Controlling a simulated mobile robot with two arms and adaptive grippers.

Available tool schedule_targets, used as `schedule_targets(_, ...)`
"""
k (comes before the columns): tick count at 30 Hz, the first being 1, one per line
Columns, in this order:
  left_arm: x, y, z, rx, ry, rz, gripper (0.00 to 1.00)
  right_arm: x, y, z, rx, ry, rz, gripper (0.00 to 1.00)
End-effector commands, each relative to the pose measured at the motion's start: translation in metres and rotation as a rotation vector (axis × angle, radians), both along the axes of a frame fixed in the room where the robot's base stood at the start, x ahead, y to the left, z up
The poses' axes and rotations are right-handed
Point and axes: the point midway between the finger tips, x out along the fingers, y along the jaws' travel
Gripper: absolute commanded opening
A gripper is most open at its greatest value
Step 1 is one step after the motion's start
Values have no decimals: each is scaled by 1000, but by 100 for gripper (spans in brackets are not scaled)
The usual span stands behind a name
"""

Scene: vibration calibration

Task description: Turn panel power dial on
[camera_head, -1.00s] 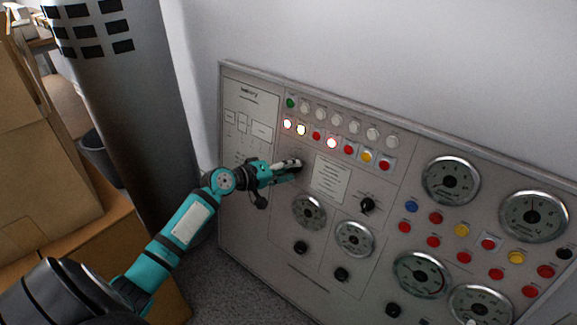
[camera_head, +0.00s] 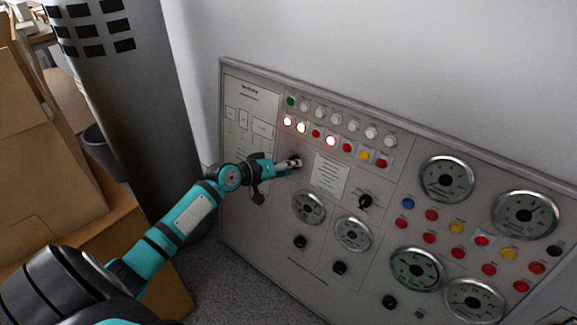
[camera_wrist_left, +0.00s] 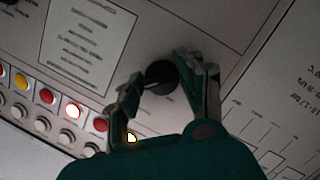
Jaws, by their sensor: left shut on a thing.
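The grey control panel (camera_head: 250,180) leans along the wall in the head view. A black round dial (camera_wrist_left: 161,76) sits between my left gripper's fingers in the wrist view. My left gripper (camera_head: 295,162) is at the panel's upper left part, below the row of lit buttons, and shut on this dial. In the wrist view the left gripper (camera_wrist_left: 160,72) has one finger on each side of the dial. The head view mostly hides the dial behind the fingers. I cannot read its pointer or label. My right gripper is not in view.
Another black dial (camera_head: 365,201) sits to the right, past a printed label (camera_head: 330,176). Round gauges (camera_head: 308,207) and several coloured buttons (camera_head: 347,147) cover the panel. Cardboard boxes (camera_head: 60,170) and a grey column (camera_head: 130,90) stand at left.

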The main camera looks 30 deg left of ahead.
Motion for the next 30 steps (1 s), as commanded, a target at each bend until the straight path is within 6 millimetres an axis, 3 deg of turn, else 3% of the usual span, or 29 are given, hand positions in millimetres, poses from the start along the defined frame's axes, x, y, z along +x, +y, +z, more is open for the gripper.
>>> schedule_targets(4, -1, 0, -2, 2, 5, -2, 6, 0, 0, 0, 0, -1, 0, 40)
schedule_targets(5, -1, 0, -2, 2, 5, -2, 42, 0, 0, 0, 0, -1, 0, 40)
schedule_targets(9, -1, 0, -2, 2, 3, -1, 60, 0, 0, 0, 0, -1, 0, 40)
schedule_targets(20, -6, 2, 1, 1, 3, 0, 60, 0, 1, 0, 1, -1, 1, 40)
schedule_targets(30, -63, 19, 24, 4, 6, -1, 60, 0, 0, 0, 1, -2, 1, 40)
